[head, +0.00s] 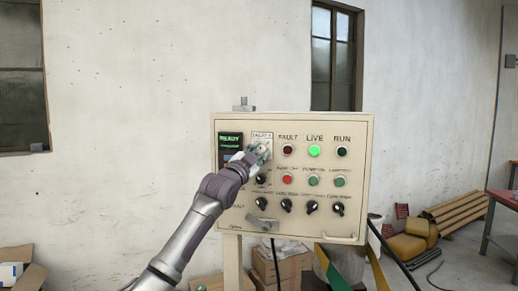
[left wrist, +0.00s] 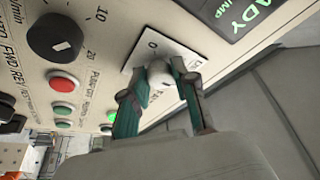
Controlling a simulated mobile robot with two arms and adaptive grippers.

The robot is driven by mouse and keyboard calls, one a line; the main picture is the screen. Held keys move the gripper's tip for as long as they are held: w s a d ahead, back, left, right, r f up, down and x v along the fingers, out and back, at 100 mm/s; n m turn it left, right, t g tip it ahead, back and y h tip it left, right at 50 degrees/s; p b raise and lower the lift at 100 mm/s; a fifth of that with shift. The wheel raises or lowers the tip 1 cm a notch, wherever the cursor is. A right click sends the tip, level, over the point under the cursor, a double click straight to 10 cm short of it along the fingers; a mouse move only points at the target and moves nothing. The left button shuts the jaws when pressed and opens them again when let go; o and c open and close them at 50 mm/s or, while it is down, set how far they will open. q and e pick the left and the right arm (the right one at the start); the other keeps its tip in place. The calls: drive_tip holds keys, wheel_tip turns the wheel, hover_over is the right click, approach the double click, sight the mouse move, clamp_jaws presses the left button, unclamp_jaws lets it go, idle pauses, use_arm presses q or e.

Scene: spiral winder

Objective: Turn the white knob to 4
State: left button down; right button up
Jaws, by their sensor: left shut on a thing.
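The white knob (left wrist: 160,73) sits on a pale square dial plate (left wrist: 148,50) on the panel's front. In the left wrist view a 0 shows on the plate; the knob's pointer and most other numbers are hidden or too small to read. My left gripper (left wrist: 157,88) is shut on the white knob, with one teal finger on each side of it. In the head view my left gripper (head: 257,153) is at the plate labelled DELAY, in the panel's upper left, and covers much of the knob. My right gripper is not in view.
The cream control panel (head: 362,180) also carries a green-lit display (head: 230,140), a lit green LIVE lamp (head: 314,151), a red button (head: 288,180) and several black knobs close below. A grey lever (head: 262,222) sticks out at the lower left. Boxes stand on the floor underneath.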

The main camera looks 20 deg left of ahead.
use_arm(q)
drive_tip(key=m, duration=0.1)
drive_tip(key=m+g+h, duration=0.1)
drive_tip(key=m, duration=0.1)
drive_tip(key=shift+a+r+m+p, duration=0.2)
drive_tip(key=shift+m+p, duration=0.1)
drive_tip(key=shift+p, duration=0.05)
drive_tip(key=m+g+h, duration=0.1)
drive_tip(key=m+g, duration=0.1)
drive_tip(key=m, duration=0.3)
drive_tip(key=shift+d+m, duration=0.1)
drive_tip(key=shift+m, duration=0.4)
drive_tip(key=c, duration=0.9)
unclamp_jaws()
drive_tip(key=shift+d, duration=0.1)
drive_tip(key=s+a, duration=0.2)
drive_tip(key=s, duration=0.9)
drive_tip(key=shift+s+a+f, duration=0.15)
drive_tip(key=shift+s+f, duration=0.15)
drive_tip(key=shift+s, duration=0.1)
